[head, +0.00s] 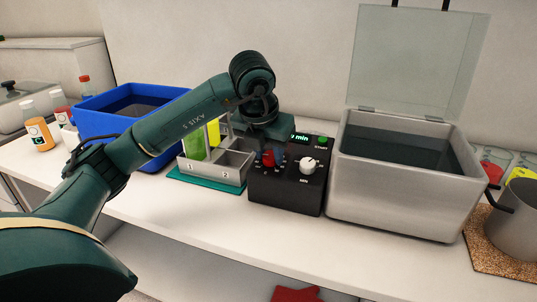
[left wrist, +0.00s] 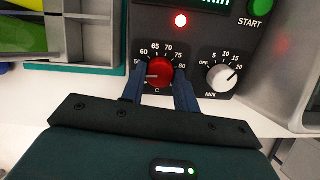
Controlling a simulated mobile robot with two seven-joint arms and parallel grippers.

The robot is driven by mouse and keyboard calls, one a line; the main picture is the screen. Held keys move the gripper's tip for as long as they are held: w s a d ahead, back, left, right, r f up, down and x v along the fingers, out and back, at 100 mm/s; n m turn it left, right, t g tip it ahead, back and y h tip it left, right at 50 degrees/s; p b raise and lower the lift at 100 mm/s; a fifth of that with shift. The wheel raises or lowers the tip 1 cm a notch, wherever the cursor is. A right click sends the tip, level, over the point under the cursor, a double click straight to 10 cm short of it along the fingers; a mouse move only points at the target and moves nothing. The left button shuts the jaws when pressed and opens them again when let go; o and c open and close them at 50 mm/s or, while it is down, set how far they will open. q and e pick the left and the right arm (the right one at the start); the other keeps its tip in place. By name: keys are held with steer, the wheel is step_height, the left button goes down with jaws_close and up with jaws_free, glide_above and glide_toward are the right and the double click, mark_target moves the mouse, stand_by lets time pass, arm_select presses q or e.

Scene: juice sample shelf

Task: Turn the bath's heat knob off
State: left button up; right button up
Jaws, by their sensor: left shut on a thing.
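My left gripper (left wrist: 159,88) is shut on the red knob, one dark blue finger on each side. A red lamp (left wrist: 180,20) is lit above the knob. My right gripper is in neither view.
A white timer knob (left wrist: 221,77) is right of the red knob, below the green START button (left wrist: 263,9). A grey holder (head: 232,165) with green and yellow pieces stands left of the box. A blue tub (head: 110,98) is farther left; a pot (head: 518,222) is at right.

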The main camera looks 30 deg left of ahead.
arm_select(q)
steer(key=n+b, duration=0.1)
steer(key=n, duration=0.4)
steer(key=shift+d+n+y, duration=0.1)
steer(key=shift+n+y, duration=0.2)
steer(key=shift+y, duration=0.1)
steer(key=shift+n+g, duration=0.3)
steer(key=shift+n, duration=0.9)
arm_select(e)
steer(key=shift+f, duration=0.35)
arm_select(q)
steer(key=shift+n, duration=0.3)
steer(key=o, duration=1)
steer(key=shift+c, duration=0.2)
steer(key=shift+r, duration=0.15)
steer(key=p+v, duration=0.3)
steer(key=v, duration=1)
steer(key=shift+p, duration=0.4)
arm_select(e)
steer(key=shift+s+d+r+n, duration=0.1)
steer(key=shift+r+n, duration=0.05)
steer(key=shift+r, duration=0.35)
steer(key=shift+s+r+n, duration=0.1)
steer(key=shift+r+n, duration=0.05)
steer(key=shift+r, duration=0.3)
